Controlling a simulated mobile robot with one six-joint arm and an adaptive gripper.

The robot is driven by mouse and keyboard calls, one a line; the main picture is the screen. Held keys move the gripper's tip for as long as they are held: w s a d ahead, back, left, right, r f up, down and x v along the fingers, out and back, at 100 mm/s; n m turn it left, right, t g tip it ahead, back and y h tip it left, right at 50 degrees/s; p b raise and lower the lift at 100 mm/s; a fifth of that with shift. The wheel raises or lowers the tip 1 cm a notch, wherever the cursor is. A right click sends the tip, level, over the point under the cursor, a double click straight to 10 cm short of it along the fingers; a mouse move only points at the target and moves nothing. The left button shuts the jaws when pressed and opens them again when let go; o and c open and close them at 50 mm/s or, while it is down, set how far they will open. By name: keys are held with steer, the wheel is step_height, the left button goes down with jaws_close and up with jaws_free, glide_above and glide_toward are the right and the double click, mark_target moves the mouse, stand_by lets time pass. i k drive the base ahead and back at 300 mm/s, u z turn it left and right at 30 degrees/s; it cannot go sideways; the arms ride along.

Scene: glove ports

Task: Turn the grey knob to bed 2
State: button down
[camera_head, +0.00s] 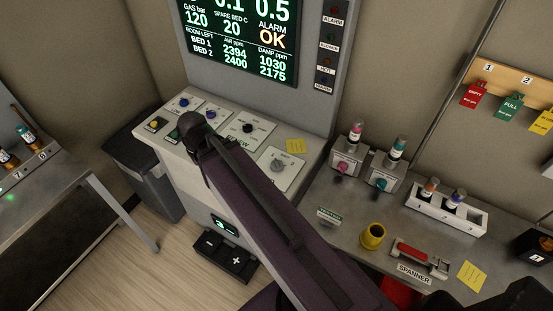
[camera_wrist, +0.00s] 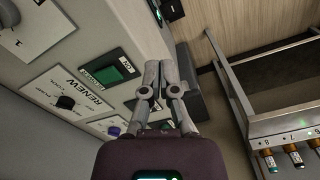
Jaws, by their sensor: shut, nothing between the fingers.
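The grey knob (camera_head: 278,165) sits on a white plate at the right end of the sloped console panel. In the wrist view the grey knob (camera_wrist: 8,14) is cut off at the top left corner. Its plate markings are too small to read, so I cannot tell its setting. My gripper (camera_wrist: 161,66) is shut and empty in the wrist view, well to the right of the knob and apart from it. In the head view my dark arm crosses the console and my fingers cannot be made out.
A black knob (camera_wrist: 65,102) marked RENEW and a green switch (camera_wrist: 110,71) lie between the grey knob and my gripper. A display (camera_head: 240,40) stands above. The right-hand bench holds vials and a yellow cup (camera_head: 372,237).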

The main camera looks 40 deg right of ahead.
mark_target(275, 165)
steer(key=u, duration=0.1)
steer(key=k, duration=1.05)
steer(key=z, duration=1)
steer(key=i, duration=0.5)
steer(key=z, duration=0.1)
